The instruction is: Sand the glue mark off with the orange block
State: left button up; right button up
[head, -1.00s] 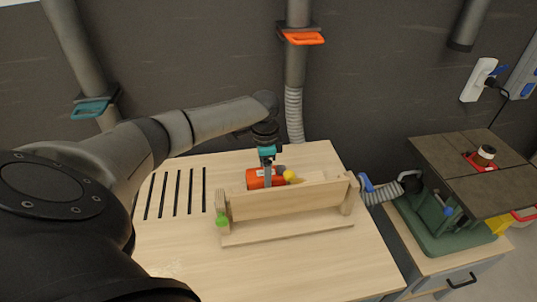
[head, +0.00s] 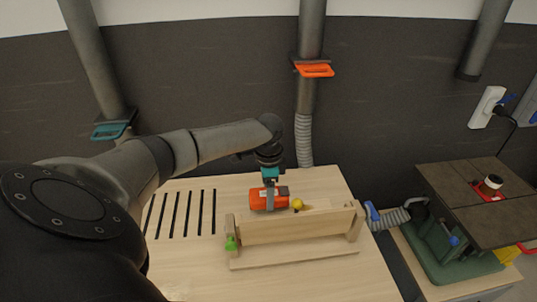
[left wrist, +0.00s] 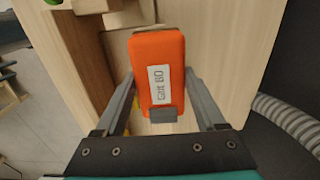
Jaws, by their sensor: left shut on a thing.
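The orange block (head: 268,199) is between the fingers of my left gripper (head: 270,196), which is shut on it. In the left wrist view the block (left wrist: 160,65) fills the space between the two grey fingers (left wrist: 158,100) and shows a white label reading like "Grit 80". It is just behind the upright board of a pale wooden chair part (head: 300,226) on the workbench. I cannot make out a glue mark; the block and the board may hide it. My right gripper is not in view.
A yellow knob-like thing (head: 297,204) is right of the block, and a green one (head: 231,243) is at the wooden part's left end. The workbench (head: 200,275) is clear in front and has dark slots at left. A machine table (head: 470,190) and hose stand at right.

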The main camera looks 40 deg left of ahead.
pick_arm(q)
notch_tip(320, 180, up, 4)
jog(key=p, duration=0.3)
jog(key=shift+f, duration=0.1)
jog(key=shift+r+p, duration=0.95)
jog(key=shift+r, duration=0.3)
jog(key=shift+f, duration=0.1)
